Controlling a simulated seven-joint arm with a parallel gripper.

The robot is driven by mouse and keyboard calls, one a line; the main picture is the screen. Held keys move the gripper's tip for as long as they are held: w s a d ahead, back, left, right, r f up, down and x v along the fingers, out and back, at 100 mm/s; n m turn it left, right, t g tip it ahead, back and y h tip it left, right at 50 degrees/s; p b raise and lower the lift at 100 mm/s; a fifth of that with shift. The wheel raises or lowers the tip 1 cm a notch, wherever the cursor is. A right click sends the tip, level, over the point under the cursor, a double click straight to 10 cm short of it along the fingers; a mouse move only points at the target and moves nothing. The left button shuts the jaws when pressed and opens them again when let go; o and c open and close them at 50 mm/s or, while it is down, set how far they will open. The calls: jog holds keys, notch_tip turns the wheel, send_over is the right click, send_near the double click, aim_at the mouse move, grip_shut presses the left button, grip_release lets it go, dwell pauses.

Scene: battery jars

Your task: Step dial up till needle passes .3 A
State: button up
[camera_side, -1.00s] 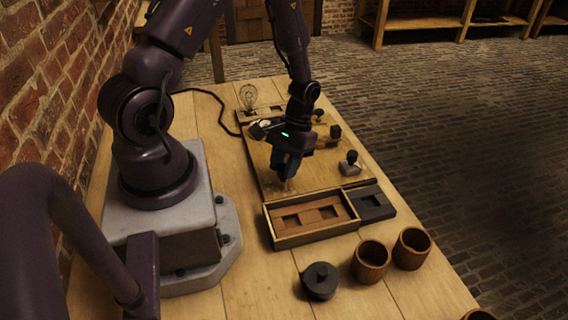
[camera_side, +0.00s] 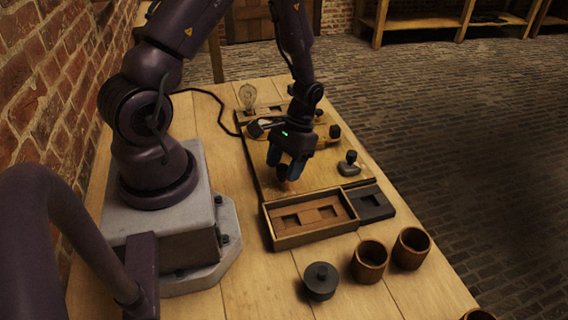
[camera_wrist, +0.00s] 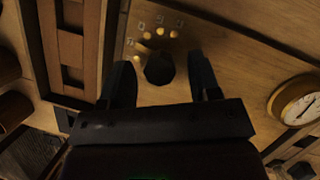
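The dial is a dark round knob (camera_wrist: 160,68) on the wooden board, with several brass studs in an arc beside it in the wrist view. My gripper (camera_wrist: 162,80) is open, with one finger on each side of the knob and a visible gap to it. In the side view my gripper (camera_side: 291,174) is low over the board and hides the knob. The meter is a round brass-rimmed gauge (camera_wrist: 298,103) with a white face at the right of the wrist view. Its needle is a thin dark line; the scale is too small to read.
A wooden tray (camera_side: 311,237) with recesses and a dark block (camera_side: 371,205) lie at the board's near end. A small knobbed part (camera_side: 349,165) stands right of my gripper. A bulb (camera_side: 248,97) stands behind. Wooden cups (camera_side: 370,262) and a black lidded jar (camera_side: 320,282) stand in front.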

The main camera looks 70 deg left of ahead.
jog(key=v, duration=1.3)
jog(key=s+d+r+m+t, duration=0.1)
jog(key=s+d+r+t, duration=0.2)
jog(key=r, duration=0.3)
jog(key=s+d+r+m+t+y, duration=0.1)
jog(key=s+d+r+m+t, duration=0.1)
jog(key=r, duration=0.4)
jog(key=s+d+r+m+t+y, duration=0.1)
jog(key=s+d+r+m+t, duration=0.1)
jog(key=d+r, duration=0.4)
jog(key=s+t, duration=0.1)
jog(key=t, duration=0.1)
jog(key=shift+s+d+r+t, duration=0.3)
jog(key=shift+s+r, duration=0.05)
jog(key=shift+s, duration=0.05)
jog(key=shift+c, duration=0.4)
dwell(2.7)
